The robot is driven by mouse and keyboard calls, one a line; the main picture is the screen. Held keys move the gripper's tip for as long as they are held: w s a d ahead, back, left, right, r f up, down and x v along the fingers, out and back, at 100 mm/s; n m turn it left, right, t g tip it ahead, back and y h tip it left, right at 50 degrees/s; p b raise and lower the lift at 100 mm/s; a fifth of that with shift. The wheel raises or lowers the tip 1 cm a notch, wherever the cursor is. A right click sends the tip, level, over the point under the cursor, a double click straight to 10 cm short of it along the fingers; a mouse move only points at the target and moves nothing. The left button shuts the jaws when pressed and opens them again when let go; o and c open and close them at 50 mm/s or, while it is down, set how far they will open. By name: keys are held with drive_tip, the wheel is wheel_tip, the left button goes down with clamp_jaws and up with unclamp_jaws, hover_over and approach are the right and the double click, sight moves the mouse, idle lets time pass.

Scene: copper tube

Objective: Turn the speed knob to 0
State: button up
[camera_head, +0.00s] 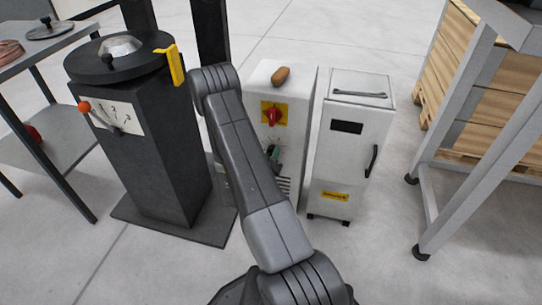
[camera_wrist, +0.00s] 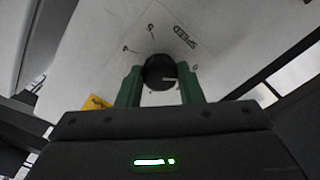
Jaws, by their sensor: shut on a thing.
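The speed knob (camera_wrist: 158,72) is a round black knob with a white pointer mark, seen in the wrist view. Its mark points to the right in that picture. My gripper (camera_wrist: 159,80) is shut on the knob, one green finger on each side. In the head view my gripper (camera_head: 273,153) shows as a bit of green at the front of a white cabinet (camera_head: 305,95); my arm partly covers it and the knob is not discernible there.
A red rotary switch on a yellow plate (camera_head: 264,106) is above my gripper. A brown object (camera_head: 280,76) lies on the cabinet top. Another white cabinet (camera_head: 352,135) stands close to the right. A dark pedestal machine (camera_head: 150,160) stands to the left, with a yellow piece (camera_head: 175,66) near my arm.

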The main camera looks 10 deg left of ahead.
drive_tip(key=o, duration=1)
drive_tip(key=shift+c, duration=0.2)
drive_tip(key=s+p, duration=0.2)
drive_tip(key=s, duration=1.1)
drive_tip(key=shift+s+a, duration=0.2)
drive_tip(key=shift+s, duration=0.2)
drive_tip(key=shift+w, duration=0.1)
drive_tip(key=w+b, duration=0.2)
drive_tip(key=w, duration=1.1)
drive_tip(key=shift+w+d, duration=0.2)
drive_tip(key=shift+w, duration=0.15)
drive_tip(key=shift+s, duration=0.1)
